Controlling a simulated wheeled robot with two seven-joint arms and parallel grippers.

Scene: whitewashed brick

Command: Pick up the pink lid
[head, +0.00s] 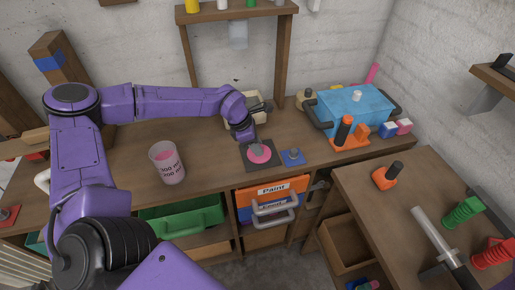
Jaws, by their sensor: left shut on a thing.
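The pink lid (262,157) is a round pink disc on a dark square mat (250,165) near the front edge of the long wooden bench. My left arm reaches in from the left, and its wrist points down over the lid. My left gripper (256,149) is shut on the lid from above. The fingertips are small and partly hidden by the wrist. The lid looks level, at or very near the mat; I cannot tell if there is a gap. My right gripper is not in view.
A pink-tinted translucent cup (167,163) stands left of the mat. A blue square with a grey knob (292,155) lies just right of it. A blue box (352,105) and an orange holder (346,135) stand farther right. Drawers are below; a shelf (237,12) hangs above.

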